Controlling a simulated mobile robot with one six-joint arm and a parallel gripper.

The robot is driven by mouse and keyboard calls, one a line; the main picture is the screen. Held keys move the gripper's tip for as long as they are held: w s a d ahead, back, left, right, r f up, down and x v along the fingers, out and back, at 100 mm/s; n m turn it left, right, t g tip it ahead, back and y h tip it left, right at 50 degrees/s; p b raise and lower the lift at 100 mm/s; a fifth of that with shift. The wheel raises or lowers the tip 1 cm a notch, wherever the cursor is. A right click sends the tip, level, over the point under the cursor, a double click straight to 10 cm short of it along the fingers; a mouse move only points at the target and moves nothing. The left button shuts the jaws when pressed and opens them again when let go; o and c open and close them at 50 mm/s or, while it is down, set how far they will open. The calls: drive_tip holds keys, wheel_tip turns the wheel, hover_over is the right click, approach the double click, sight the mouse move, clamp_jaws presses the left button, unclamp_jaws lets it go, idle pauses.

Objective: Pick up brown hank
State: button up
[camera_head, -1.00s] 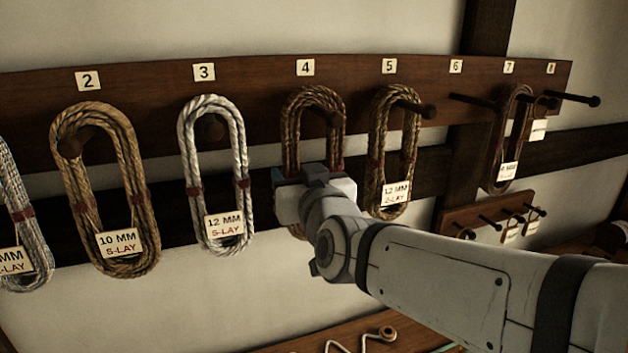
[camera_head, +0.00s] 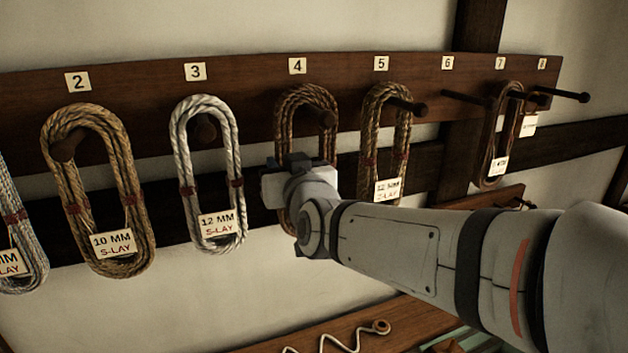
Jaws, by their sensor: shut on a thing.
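The brown hank (camera_head: 283,120) hangs on the peg under label 4 as a long loop with its top bend around the peg. My gripper (camera_head: 298,162) is in front of its middle and is shut on it. My gripper and wrist hide the hank's middle and most of its lower part, including any tag. The fingertips themselves are hidden behind my gripper's body. A small piece of the hank's lower left side shows below my wrist.
A white hank (camera_head: 181,150) hangs left on peg 3, and a tan hank (camera_head: 60,190) on peg 2. A darker brown hank (camera_head: 371,130) hangs close right on peg 5. Peg 6 (camera_head: 465,98) is bare. Another brown hank (camera_head: 489,140) hangs under label 7.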

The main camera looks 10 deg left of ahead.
sight(286, 148)
clamp_jaws()
drive_tip(key=shift+r, duration=0.1)
drive_tip(key=shift+r, duration=0.55)
wheel_tip(286, 148, up, 2)
drive_tip(key=shift+r, duration=0.25)
drive_tip(key=f+p+v, duration=0.1)
drive_tip(key=f+v, duration=0.1)
drive_tip(key=v, duration=1.6)
drive_tip(key=shift+p, duration=0.3)
